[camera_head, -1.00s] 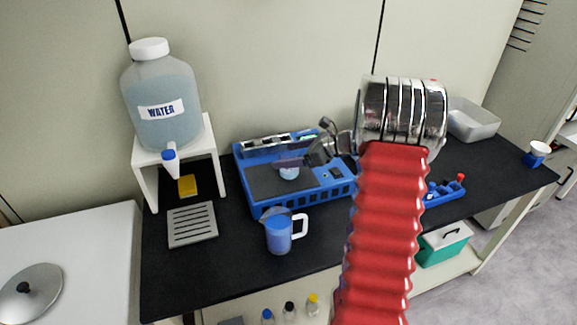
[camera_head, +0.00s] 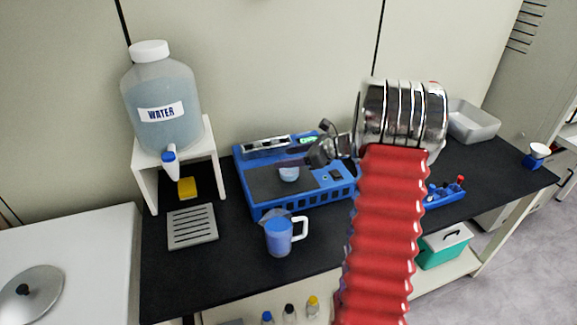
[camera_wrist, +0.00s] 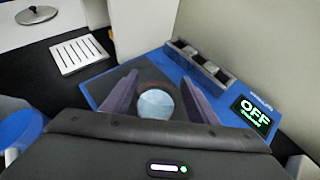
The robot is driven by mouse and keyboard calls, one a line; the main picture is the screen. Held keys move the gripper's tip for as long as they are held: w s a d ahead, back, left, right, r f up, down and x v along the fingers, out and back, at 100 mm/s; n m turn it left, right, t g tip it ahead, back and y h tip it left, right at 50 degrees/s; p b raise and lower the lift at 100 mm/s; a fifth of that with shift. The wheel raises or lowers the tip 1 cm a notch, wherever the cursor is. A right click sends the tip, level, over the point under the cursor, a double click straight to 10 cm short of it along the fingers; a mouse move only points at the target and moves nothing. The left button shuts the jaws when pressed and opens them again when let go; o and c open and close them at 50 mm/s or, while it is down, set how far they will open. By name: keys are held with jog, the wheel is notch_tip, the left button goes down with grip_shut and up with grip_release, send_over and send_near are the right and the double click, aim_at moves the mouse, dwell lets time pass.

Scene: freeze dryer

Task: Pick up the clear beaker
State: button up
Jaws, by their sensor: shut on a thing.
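The clear beaker (camera_head: 289,174) is small and round with pale bluish contents. It stands on or just over the dark top of the blue device (camera_head: 262,207). In the wrist view the clear beaker (camera_wrist: 155,104) sits between the two dark purple fingers of my gripper (camera_wrist: 153,90), which is shut on it. In the head view my gripper (camera_head: 291,162) reaches it from the right, its fingers small and partly hard to make out. I cannot tell whether the beaker's base touches the surface.
A blue-filled jug (camera_head: 279,239) with a white handle stands in front of the device. A water tank (camera_head: 162,100) sits on a white stand at left, near a grey drain grate (camera_head: 192,226). A blue rack (camera_head: 445,193) lies right of my arm. The device display (camera_wrist: 251,117) reads OFF.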

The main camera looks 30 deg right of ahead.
jog(key=shift+r, duration=0.3)
jog(key=shift+c, duration=0.2)
notch_tip(320, 180, up, 9)
jog(key=shift+r, duration=0.2)
dwell(0.8)
